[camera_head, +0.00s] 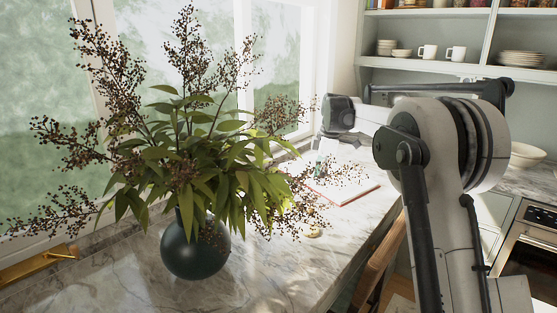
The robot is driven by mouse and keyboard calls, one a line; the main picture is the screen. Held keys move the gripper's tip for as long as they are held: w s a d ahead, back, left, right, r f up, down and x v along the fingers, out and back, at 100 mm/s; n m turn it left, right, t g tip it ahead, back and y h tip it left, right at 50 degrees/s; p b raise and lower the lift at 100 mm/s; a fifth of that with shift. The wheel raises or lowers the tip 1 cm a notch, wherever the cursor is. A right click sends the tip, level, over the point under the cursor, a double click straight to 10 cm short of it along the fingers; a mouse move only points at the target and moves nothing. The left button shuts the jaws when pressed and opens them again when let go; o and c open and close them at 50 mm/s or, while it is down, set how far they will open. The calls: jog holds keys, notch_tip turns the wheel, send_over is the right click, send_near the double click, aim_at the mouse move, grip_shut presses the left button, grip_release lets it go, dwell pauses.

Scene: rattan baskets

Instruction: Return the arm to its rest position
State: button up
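My arm (440,150) rises at the right of the head view and bends at a large grey and black joint. From there it reaches left over the marble counter (130,290) to a dark-capped wrist part (338,113). The area below this wrist is partly covered by the plant's twigs. I cannot make out my gripper's fingers there, or whether they hold anything. No rattan basket can be made out in this view.
A dark round vase (195,250) with wide leafy, berried branches stands on the counter at left, near the window. A flat reddish-edged board or book (345,188) lies beyond it. Shelves with mugs (428,53) and a pale bowl (525,155) are at right. A wooden chair (377,262) stands by the counter.

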jog(key=s+a+r+m+t+b, duration=0.1)
jog(key=s+r+m, duration=0.15)
jog(key=s, duration=0.55)
jog(key=s+r+m+t+h+b, duration=0.15)
jog(key=s+m, duration=0.25)
jog(key=s, duration=0.5)
jog(key=s+a+r+m+t+y, duration=0.1)
jog(key=s+r+m, duration=0.2)
jog(key=s, duration=0.5)
jog(key=s+f+m+t+b, duration=0.1)
jog(key=s+f+m, duration=0.1)
jog(key=s+f, duration=0.2)
jog(key=s+f+m+t, duration=0.1)
jog(key=s+f+m, duration=0.2)
jog(key=s, duration=0.8)
jog(key=s+f+m+t+h+b, duration=0.1)
jog(key=s+f+m, duration=0.1)
jog(key=s+f, duration=0.3)
jog(key=shift+s+d+f+b, duration=0.2)
jog(key=shift+s+f+b, duration=0.15)
jog(key=shift+s, duration=0.8)
jog(key=shift+m, duration=0.25)
